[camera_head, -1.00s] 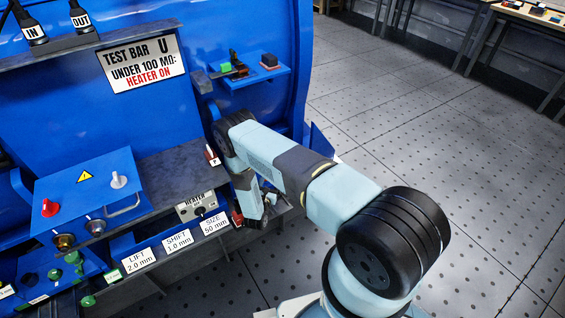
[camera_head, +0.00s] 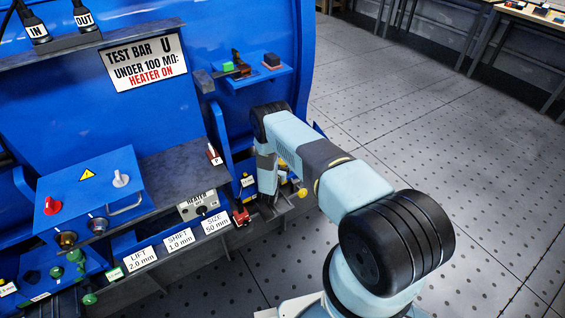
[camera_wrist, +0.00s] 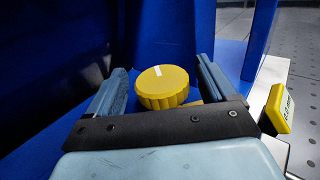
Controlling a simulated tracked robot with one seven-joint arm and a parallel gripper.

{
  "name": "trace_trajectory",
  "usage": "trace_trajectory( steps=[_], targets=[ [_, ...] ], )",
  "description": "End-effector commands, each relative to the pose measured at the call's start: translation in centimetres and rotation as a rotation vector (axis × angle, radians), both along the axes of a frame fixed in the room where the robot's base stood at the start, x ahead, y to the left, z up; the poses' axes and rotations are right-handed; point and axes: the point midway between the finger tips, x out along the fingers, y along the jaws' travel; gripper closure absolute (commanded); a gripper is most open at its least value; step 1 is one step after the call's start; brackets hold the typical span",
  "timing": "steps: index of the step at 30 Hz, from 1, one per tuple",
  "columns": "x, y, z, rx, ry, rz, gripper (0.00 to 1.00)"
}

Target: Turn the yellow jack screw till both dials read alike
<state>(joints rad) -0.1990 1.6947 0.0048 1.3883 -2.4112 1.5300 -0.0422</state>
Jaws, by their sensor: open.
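The yellow jack screw (camera_wrist: 162,87) is a round ribbed knob with a white mark on top, seen in the wrist view. My gripper (camera_wrist: 160,77) is open, one finger on each side of the knob, with visible gaps; I cannot tell whether the fingers reach down around it. I cannot make out either dial's reading.
A yellow block with a millimetre label (camera_wrist: 278,108) stands close to the right of my gripper. Blue walls rise behind the knob. A red part (camera_head: 241,215) and the heater box (camera_head: 198,207) lie left of my arm. Open floor is at right.

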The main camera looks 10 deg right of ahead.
Motion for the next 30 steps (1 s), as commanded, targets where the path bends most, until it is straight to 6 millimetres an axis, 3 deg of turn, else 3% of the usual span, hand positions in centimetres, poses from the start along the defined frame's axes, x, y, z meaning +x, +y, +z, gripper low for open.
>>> trace_trajectory(
  steps=[10,26,30],
  targets=[
    [0.31,-0.24,0.01,0.000,0.000,0.000,0.16],
    [0.32,-0.25,0.04,0.001,-0.001,-0.001,0.66],
    [0.33,-0.44,0.05,0.000,-0.001,0.001,0.67]
  ],
)
